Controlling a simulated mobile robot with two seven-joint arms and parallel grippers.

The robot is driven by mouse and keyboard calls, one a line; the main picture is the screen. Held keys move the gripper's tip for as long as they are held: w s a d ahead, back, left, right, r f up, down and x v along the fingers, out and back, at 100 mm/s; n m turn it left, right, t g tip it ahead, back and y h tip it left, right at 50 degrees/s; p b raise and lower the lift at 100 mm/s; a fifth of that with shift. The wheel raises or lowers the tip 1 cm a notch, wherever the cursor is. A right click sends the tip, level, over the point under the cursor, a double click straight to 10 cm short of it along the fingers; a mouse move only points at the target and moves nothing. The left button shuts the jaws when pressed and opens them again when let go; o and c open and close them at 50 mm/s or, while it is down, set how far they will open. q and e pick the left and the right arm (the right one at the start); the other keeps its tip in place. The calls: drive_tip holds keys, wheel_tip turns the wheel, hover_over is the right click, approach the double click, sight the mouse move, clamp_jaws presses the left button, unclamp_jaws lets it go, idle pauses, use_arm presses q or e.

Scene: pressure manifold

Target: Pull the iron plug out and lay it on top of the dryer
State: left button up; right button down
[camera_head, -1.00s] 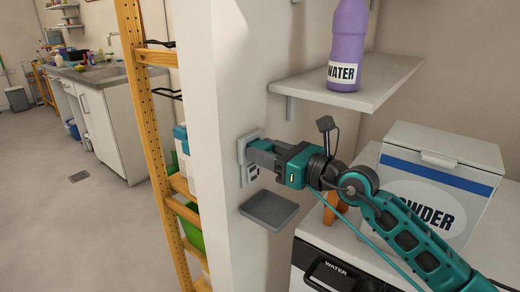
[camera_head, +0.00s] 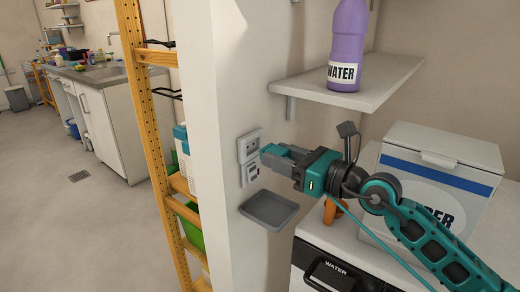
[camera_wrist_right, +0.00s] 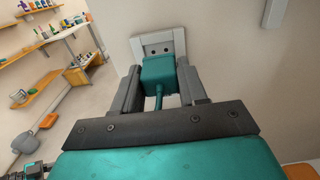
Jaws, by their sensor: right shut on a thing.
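The iron plug is a teal block with a teal cable. It sits between my right gripper's fingers in the right wrist view (camera_wrist_right: 159,78), and its teal end shows in the head view (camera_head: 268,149). My right gripper (camera_head: 278,154) is shut on it. The wall socket (camera_head: 249,145) is bare, a short gap to the left of the plug; its holes show in the wrist view (camera_wrist_right: 160,46). The dryer is the white machine (camera_head: 297,255) at the lower right, its flat top partly covered by my right arm.
A powder box (camera_head: 437,160) and an orange object (camera_head: 334,209), partly hidden, are on the machine top. A small grey tray (camera_head: 268,210) juts from the wall below the socket. A shelf (camera_head: 350,88) with a purple water bottle (camera_head: 348,45) is above.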

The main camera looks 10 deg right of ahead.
drive_tip(key=shift+v, duration=1.15)
